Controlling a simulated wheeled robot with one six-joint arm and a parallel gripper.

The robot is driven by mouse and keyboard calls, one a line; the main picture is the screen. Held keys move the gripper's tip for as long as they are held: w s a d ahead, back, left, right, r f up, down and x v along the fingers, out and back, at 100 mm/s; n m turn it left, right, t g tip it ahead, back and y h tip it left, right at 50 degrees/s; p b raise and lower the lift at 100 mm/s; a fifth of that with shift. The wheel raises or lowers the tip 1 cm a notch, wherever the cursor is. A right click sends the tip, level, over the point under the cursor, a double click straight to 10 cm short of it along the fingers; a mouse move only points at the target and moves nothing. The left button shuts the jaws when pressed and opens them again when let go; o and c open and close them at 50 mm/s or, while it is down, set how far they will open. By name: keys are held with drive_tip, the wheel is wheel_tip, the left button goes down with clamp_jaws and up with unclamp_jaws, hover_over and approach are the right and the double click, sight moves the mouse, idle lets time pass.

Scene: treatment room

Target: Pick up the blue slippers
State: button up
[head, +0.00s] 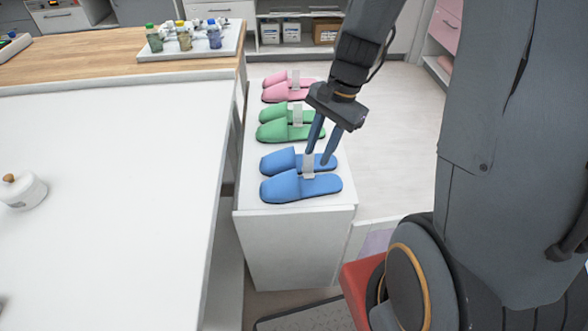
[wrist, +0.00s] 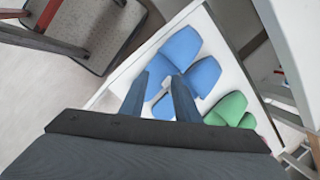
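The blue slippers (head: 298,186) lie side by side at the near end of a white cabinet top, with a pale upright tab between them. They also show in the wrist view (wrist: 181,47), partly hidden by my fingers. My gripper (head: 322,160) points down at the slippers, its fingertips close to the tab. In the wrist view my gripper (wrist: 160,80) has its two fingers spread apart with a gap between them. I cannot tell whether the fingers touch the tab. The slippers rest on the cabinet.
Green slippers (head: 285,130) and pink slippers (head: 285,91) stand in line behind on the same white cabinet (head: 297,240). A white-topped table (head: 120,180) is close on the left, with a tray of bottles (head: 195,47) at its back.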

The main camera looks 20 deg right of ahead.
sight(303, 170)
drive_tip(key=w+d+f+m+y, duration=0.2)
drive_tip(key=w+d+f+m, duration=0.1)
drive_tip(key=w+m, duration=0.3)
drive_tip(key=shift+m+t, duration=0.4)
drive_tip(key=shift+m, duration=0.4)
drive_tip(key=shift+s+p+x, duration=0.2)
drive_tip(key=shift+p+x, duration=0.4)
drive_tip(key=shift+x, duration=3.65)
drive_tip(key=shift+a, duration=0.1)
clamp_jaws()
